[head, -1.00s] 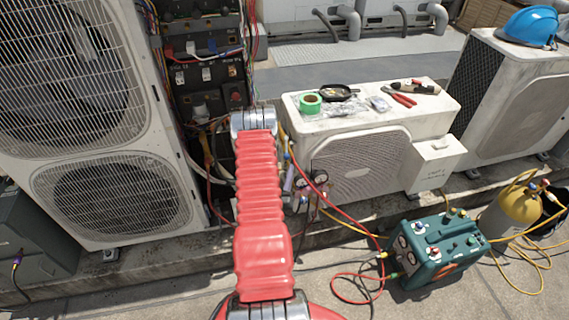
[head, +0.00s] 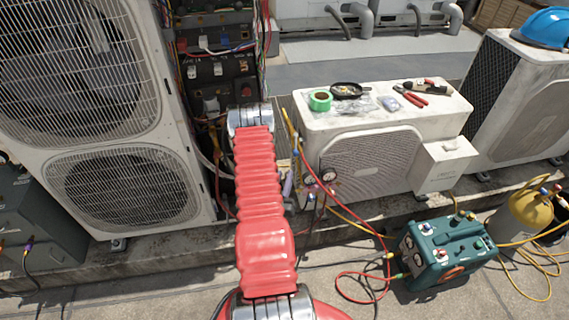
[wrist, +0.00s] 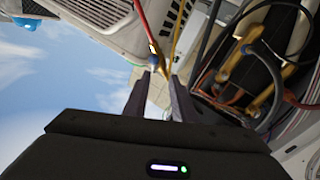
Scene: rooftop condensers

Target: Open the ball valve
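In the wrist view my gripper (wrist: 162,76) has its two dark fingers apart, with a gap between them and nothing held. A small brass fitting (wrist: 154,62) with a red hose sits just beyond the fingertips, near the gap. Brass pipe fittings (wrist: 262,88) show to the right of the fingers. I cannot tell which brass part is the ball valve, and no valve handle is clear. In the head view my red-sleeved arm hides the gripper and the spot it reaches, between the tall condenser (head: 125,190) and the low white unit (head: 420,150).
A gauge manifold (head: 318,178) with red and yellow hoses hangs right of my arm. An open electrical panel (head: 215,70) with loose wires is behind it. A green recovery machine (head: 445,250) and yellow cylinder (head: 528,212) stand on the ground. Tools lie on the low unit.

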